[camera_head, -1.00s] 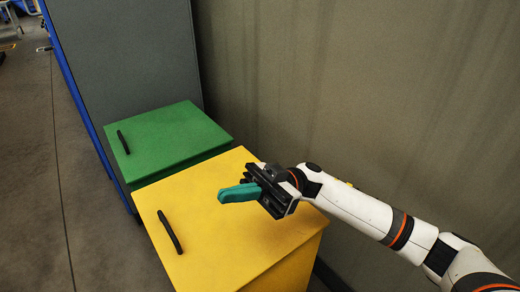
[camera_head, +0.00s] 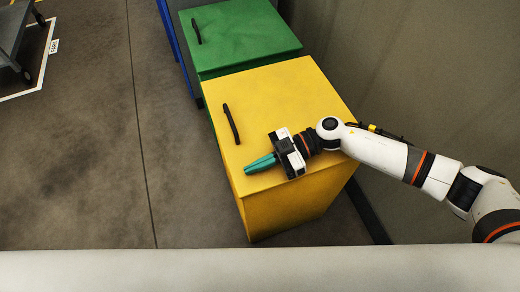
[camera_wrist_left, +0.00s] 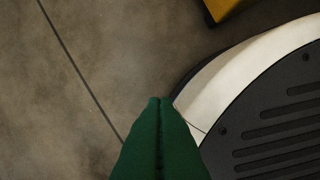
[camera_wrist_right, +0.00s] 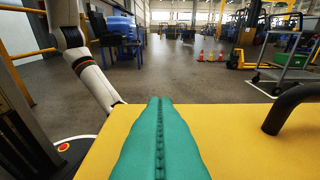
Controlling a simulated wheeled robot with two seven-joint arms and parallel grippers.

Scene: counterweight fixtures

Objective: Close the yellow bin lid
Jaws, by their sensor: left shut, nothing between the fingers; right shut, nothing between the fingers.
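The yellow bin (camera_head: 290,215) stands in the middle of the head view, and its flat yellow lid (camera_head: 270,95) lies down over its top. A black handle (camera_head: 231,124) is on the lid's left side; it also shows at the right of the right wrist view (camera_wrist_right: 292,106). My right gripper (camera_head: 249,169) is shut and empty, over the lid's near edge; I cannot tell whether it touches. Its teal fingers also show in the right wrist view. My left gripper (camera_wrist_left: 160,101) is shut and empty above the floor, seen only in the left wrist view.
A green bin (camera_head: 245,30) with a closed lid stands directly behind the yellow one. A wall (camera_head: 430,90) runs along the right. The floor (camera_head: 90,170) to the left is open, with a grey cart (camera_head: 12,35) far off.

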